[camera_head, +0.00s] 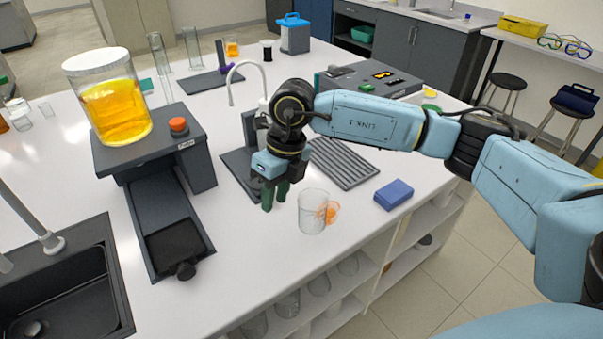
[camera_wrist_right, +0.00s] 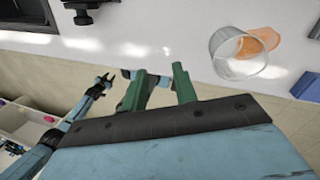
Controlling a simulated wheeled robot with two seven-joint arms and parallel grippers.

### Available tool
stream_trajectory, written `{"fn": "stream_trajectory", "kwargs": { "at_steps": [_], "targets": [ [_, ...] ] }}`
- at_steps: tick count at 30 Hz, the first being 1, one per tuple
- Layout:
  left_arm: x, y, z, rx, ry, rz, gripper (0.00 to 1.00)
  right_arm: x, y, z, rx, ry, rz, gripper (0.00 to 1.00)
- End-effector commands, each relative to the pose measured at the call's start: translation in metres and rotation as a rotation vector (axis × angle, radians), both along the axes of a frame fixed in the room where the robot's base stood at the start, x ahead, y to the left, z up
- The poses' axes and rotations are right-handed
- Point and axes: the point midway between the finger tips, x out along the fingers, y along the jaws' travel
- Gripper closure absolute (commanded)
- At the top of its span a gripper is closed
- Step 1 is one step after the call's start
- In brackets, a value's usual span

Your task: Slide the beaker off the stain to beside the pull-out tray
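The clear glass beaker (camera_head: 312,212) stands upright near the table's front edge, overlapping an orange stain (camera_head: 333,210) at its right. The beaker (camera_wrist_right: 236,62) and stain (camera_wrist_right: 266,40) also show in the right wrist view. The pull-out tray (camera_head: 160,212), dark with a front knob, extends from under the grey rig at the left. My right gripper (camera_head: 275,195) points down, left of the beaker and apart from it. Its green fingers (camera_wrist_right: 160,88) are spread with nothing between them. My left gripper (camera_wrist_right: 102,84) is small in the wrist view, apparently open, away from the table.
A blue sponge (camera_head: 394,194) lies right of the beaker. A ribbed grey drying mat (camera_head: 343,163) and a stand lie behind. A jar of orange liquid (camera_head: 117,112) sits on the rig. A black sink (camera_head: 65,285) is at front left. The table between tray and beaker is clear.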

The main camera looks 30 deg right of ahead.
Motion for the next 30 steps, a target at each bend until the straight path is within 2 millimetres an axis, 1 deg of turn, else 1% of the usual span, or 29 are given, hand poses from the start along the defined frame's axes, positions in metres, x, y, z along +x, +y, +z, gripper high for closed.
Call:
{"fn": "stream_trajectory", "kwargs": {
  "at_steps": [1,3,6,7,9,17,20,23,26,30],
  "targets": [
    [0.0,0.0,0.0,0.0,0.0,0.0,0.64,0.006,-0.022,0.005,-0.084,-0.003,-0.025,0.72],
    [0.0,0.0,0.0,0.0,-0.001,0.0,0.64,0.01,-0.044,0.009,-0.169,-0.001,-0.051,0.72],
    [0.0,0.0,0.0,0.0,-0.001,0.0,0.64,0.012,-0.062,0.013,-0.237,0.004,-0.075,0.72],
    [0.0,0.0,0.0,0.0,-0.001,0.0,0.64,0.012,-0.064,0.014,-0.247,0.003,-0.079,0.72],
    [0.001,0.0,0.0,0.0,-0.001,0.0,0.64,0.012,-0.067,0.015,-0.258,0.004,-0.083,0.72],
    [0.001,0.0,0.0,0.0,-0.001,0.001,0.64,0.012,-0.066,0.014,-0.255,0.005,-0.081,0.72],
    [0.001,0.0,0.0,0.0,-0.001,0.001,0.64,0.012,-0.066,0.011,-0.254,0.006,-0.08,0.72],
    [0.001,0.0,0.001,0.0,-0.001,0.001,0.64,0.011,-0.066,0.001,-0.255,0.009,-0.08,0.72],
    [0.001,0.0,0.003,0.0,-0.001,0.001,0.64,0.011,-0.066,-0.015,-0.255,0.01,-0.079,0.72],
    [0.001,0.0,0.005,0.001,-0.001,0.001,0.64,0.011,-0.067,-0.043,-0.255,0.01,-0.079,0.72]
  ]
}}
